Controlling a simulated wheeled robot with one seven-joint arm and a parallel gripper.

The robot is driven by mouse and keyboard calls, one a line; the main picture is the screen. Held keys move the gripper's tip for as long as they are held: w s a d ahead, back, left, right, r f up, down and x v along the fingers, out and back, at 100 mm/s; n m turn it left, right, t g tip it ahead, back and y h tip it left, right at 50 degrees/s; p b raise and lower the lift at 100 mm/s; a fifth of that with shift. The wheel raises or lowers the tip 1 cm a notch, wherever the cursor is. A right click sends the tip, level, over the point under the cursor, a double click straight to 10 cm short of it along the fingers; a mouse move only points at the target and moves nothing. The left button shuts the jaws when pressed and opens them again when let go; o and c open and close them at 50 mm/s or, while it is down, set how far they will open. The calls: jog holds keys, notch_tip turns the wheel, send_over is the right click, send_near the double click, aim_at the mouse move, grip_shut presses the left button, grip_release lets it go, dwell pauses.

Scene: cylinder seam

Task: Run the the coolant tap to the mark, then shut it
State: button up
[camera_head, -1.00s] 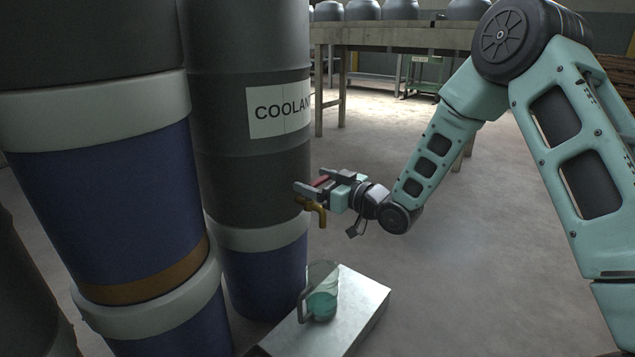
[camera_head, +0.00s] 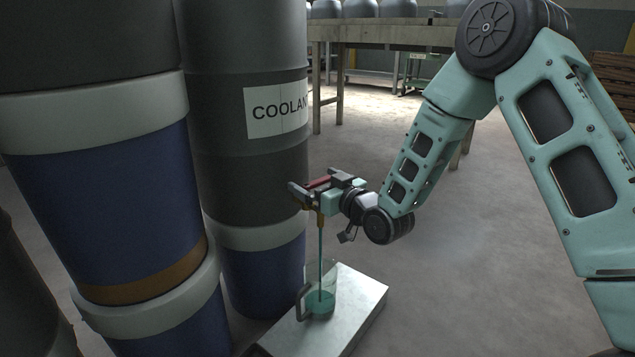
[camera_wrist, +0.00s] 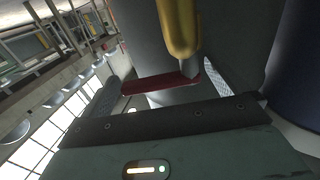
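The coolant drum (camera_head: 250,165) carries a white label (camera_head: 275,110) and a brass tap (camera_head: 320,220) low on its side. A thin teal stream (camera_head: 320,260) runs from the spout into a clear jug (camera_head: 328,272), whose lower part holds teal liquid (camera_head: 320,303). I cannot make out the mark. My gripper (camera_head: 312,188) is at the tap, its fingers apart on either side of the red lever (camera_head: 318,183). The wrist view shows the lever (camera_wrist: 160,84) between my gripper's fingers (camera_wrist: 160,90), below the brass part (camera_wrist: 178,25); firm contact is not clear.
The jug stands on a pale metal block (camera_head: 355,310) on the floor. Another drum (camera_head: 110,200) stands close on the left. A workbench (camera_head: 400,35) with grey containers is at the back. The floor right of the block is open.

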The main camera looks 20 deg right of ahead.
jog(key=p+v, duration=1.1)
jog(key=v, duration=0.6)
jog(key=shift+s, duration=0.15)
jog(key=shift+d, duration=0.15)
